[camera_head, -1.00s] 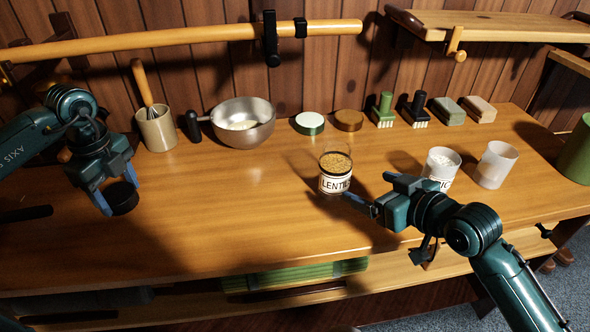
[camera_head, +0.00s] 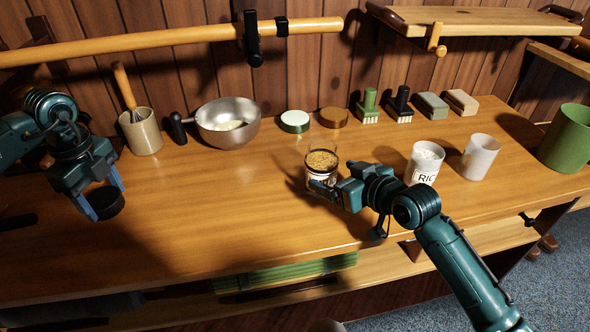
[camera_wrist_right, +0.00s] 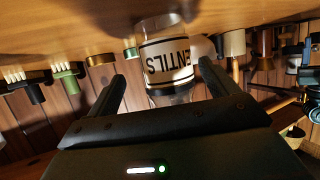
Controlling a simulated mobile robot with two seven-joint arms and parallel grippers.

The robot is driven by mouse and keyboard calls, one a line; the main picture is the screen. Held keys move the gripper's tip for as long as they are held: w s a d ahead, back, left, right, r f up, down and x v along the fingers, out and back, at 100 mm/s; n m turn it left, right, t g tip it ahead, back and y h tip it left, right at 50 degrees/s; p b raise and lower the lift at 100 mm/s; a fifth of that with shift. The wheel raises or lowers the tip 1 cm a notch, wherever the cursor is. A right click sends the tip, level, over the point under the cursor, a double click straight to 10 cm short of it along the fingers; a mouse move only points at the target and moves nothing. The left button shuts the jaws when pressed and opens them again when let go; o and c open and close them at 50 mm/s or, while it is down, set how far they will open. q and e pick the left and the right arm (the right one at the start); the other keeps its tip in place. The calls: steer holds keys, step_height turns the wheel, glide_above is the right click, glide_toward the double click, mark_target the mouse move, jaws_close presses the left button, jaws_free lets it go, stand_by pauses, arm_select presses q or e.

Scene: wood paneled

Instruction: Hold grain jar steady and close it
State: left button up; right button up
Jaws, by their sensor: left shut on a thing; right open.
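My left gripper (camera_head: 101,198) is shut on a round black lid (camera_head: 108,204), held at the far left, well away from the jar.
A jar labelled RIC (camera_head: 424,163) and an empty cup (camera_head: 479,157) stand to the right. A metal bowl (camera_head: 228,122) and whisk holder (camera_head: 142,133) stand back left. Table left of the jar is clear.

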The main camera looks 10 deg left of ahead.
mark_target(329, 174)
steer(key=shift+s+a+x, duration=0.1)
steer(key=shift+a+x, duration=0.05)
steer(key=shift+x, duration=1.15)
steer(key=shift+s+a+x, duration=0.1)
steer(key=shift+a+x, duration=0.05)
steer(key=shift+x, duration=1.15)
steer(key=shift+r, duration=0.1)
steer(key=shift+c, duration=0.4)
steer(key=shift+r, duration=0.1)
steer(key=c, duration=1.2)
